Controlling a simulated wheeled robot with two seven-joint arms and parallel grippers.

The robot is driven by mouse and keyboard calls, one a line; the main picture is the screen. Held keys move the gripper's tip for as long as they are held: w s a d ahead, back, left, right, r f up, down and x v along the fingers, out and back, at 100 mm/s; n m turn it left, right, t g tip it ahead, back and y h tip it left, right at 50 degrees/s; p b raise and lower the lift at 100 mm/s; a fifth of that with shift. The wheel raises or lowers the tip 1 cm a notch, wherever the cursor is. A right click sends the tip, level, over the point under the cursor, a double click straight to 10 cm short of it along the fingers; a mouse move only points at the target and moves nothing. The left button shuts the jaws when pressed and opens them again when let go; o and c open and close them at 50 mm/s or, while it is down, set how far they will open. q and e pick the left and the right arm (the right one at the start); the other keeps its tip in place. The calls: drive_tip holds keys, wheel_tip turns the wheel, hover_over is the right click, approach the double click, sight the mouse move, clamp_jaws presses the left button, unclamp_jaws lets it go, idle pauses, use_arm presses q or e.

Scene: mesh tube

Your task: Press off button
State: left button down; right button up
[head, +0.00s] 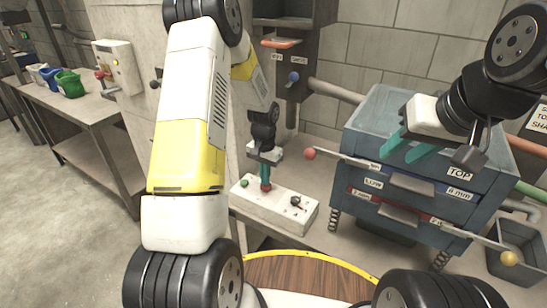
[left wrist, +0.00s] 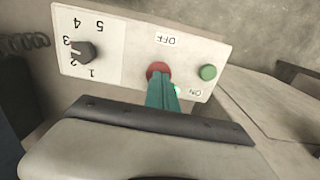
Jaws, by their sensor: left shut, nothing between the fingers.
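The control box (head: 278,203) is a white panel with a red button, a green button and a black dial. The red button (head: 266,187), labelled OFF, also shows in the left wrist view (left wrist: 158,69). The green button (head: 244,183), labelled ON, also shows in the left wrist view (left wrist: 208,72). My left gripper (head: 265,181) is shut and empty, its green fingertips pointing down at the red button and partly covering it. The tips look to be at or touching the button; contact is not certain. My right gripper (head: 404,148) is open and empty above the blue cabinet.
The black dial (left wrist: 82,53) with numbers sits on the same panel. A blue drawer cabinet (head: 372,125) with rods ending in balls stands on the right. A workbench (head: 92,115) with coloured bins is at the left. A round wooden surface (head: 305,275) is in front.

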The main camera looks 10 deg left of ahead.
use_arm(q)
drive_tip(key=shift+f, duration=0.1)
drive_tip(key=shift+f, duration=0.65)
drive_tip(key=shift+s+f, duration=0.25)
drive_tip(key=shift+f, duration=0.2)
wheel_tip(320, 180, up, 15)
drive_tip(key=shift+w, duration=0.35)
idle(0.4)
